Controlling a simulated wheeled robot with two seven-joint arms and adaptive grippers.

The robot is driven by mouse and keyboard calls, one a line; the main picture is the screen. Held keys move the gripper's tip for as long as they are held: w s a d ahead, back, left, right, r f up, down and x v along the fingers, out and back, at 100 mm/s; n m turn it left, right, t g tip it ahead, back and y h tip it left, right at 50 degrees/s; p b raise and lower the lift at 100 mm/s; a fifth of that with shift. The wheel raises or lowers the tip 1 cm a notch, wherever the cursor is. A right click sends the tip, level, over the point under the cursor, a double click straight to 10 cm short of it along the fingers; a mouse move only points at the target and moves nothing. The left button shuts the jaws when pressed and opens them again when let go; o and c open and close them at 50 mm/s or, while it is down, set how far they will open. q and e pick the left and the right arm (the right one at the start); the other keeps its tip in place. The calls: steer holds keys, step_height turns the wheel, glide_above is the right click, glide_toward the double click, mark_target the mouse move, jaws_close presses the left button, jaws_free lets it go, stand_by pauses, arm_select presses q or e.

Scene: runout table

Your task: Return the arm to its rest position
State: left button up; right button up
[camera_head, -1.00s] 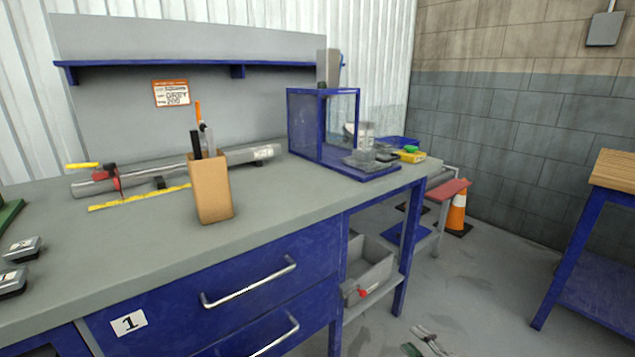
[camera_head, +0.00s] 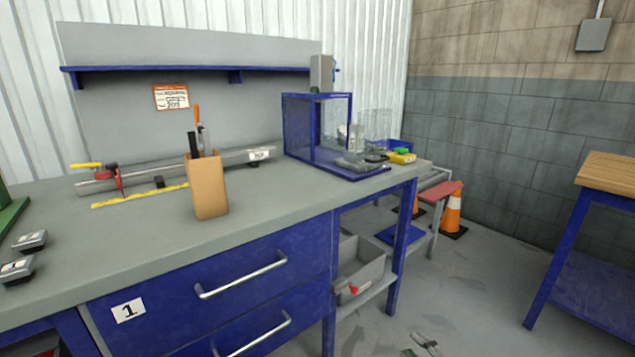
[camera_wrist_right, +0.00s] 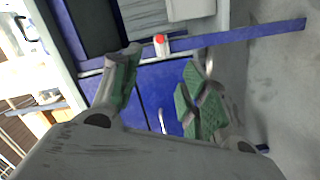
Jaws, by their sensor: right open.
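My right gripper (camera_head: 424,346) shows only at the bottom edge of the head view, low over the floor in front of the bench and right of its drawers. Most of it and its arm are cut off. In the right wrist view its two green-padded fingers (camera_wrist_right: 160,65) are spread apart with nothing between them. The blue drawer fronts and the bench's blue frame lie beyond the fingers. My left gripper is in neither view.
The grey-topped bench (camera_head: 130,235) carries a tan tool holder (camera_head: 208,188), a clamped bar and a blue-framed clear case (camera_head: 317,130). A grey bin (camera_head: 362,270) sits on its lower shelf. Traffic cones (camera_head: 452,213) and a wood-topped table (camera_head: 610,172) stand right, with open floor between.

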steer(key=shift+a+m+h, duration=0.15)
steer(key=shift+m+h, duration=0.15)
steer(key=shift+m, duration=0.2)
